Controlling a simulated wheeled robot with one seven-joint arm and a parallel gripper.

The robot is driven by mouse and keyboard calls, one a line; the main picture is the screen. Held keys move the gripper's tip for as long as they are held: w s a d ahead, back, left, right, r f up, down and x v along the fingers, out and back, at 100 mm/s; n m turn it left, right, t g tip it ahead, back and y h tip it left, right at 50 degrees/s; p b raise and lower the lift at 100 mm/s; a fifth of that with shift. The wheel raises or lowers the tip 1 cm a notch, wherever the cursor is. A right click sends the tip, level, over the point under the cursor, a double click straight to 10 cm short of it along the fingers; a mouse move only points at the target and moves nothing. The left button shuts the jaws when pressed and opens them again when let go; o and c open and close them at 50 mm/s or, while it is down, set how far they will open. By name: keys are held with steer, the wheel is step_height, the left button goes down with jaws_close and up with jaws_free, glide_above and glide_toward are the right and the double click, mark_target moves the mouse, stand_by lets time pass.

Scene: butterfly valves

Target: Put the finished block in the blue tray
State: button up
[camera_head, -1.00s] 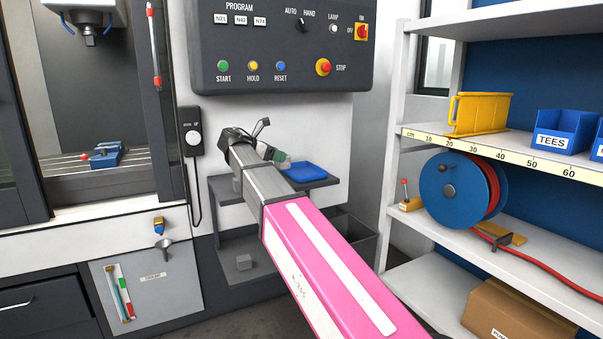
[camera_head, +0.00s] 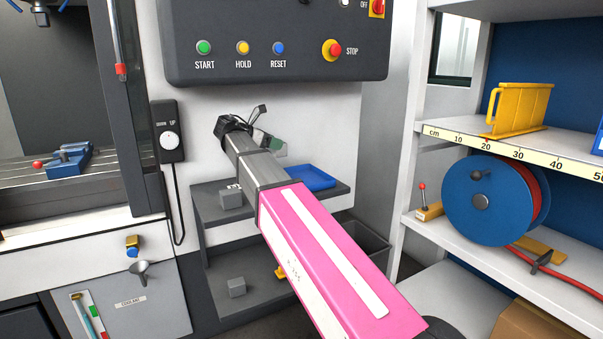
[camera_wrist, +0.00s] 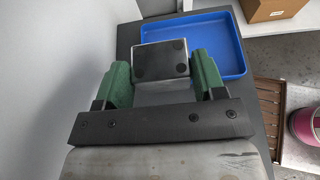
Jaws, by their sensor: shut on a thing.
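My gripper (camera_wrist: 160,72) has green fingers and is shut on a grey metal block (camera_wrist: 162,56) with dark round spots on its face. The blue tray (camera_wrist: 230,55) lies below and beyond the block in the wrist view, reaching to its right. In the head view my gripper (camera_head: 267,141) is above the upper grey shelf beside the control panel. The held block shows there only as a small grey patch. The blue tray (camera_head: 316,177) sits on that shelf, partly hidden behind my arm.
Another grey block (camera_head: 231,198) stands at the left of the upper shelf (camera_head: 205,205). A further grey block (camera_head: 237,287) is on the lower shelf. The control panel (camera_head: 290,40) overhangs above, with the wall close behind. Storage shelves (camera_head: 440,235) stand at the right.

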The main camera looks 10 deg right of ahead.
steer(key=d+f, duration=0.2)
steer(key=d, duration=0.1)
steer(key=s+d+f, duration=0.1)
steer(key=d+f, duration=0.1)
steer(key=d, duration=0.1)
steer(key=d+f, duration=0.2)
steer(key=d, duration=0.1)
steer(key=shift+s+d, duration=0.25)
steer(key=shift+d, duration=0.1)
steer(key=shift+f, duration=1.9)
steer(key=shift+f, duration=0.1)
steer(key=o, duration=1.1)
steer(key=shift+o, duration=0.2)
steer(key=shift+a, duration=0.15)
steer(key=v, duration=1.2)
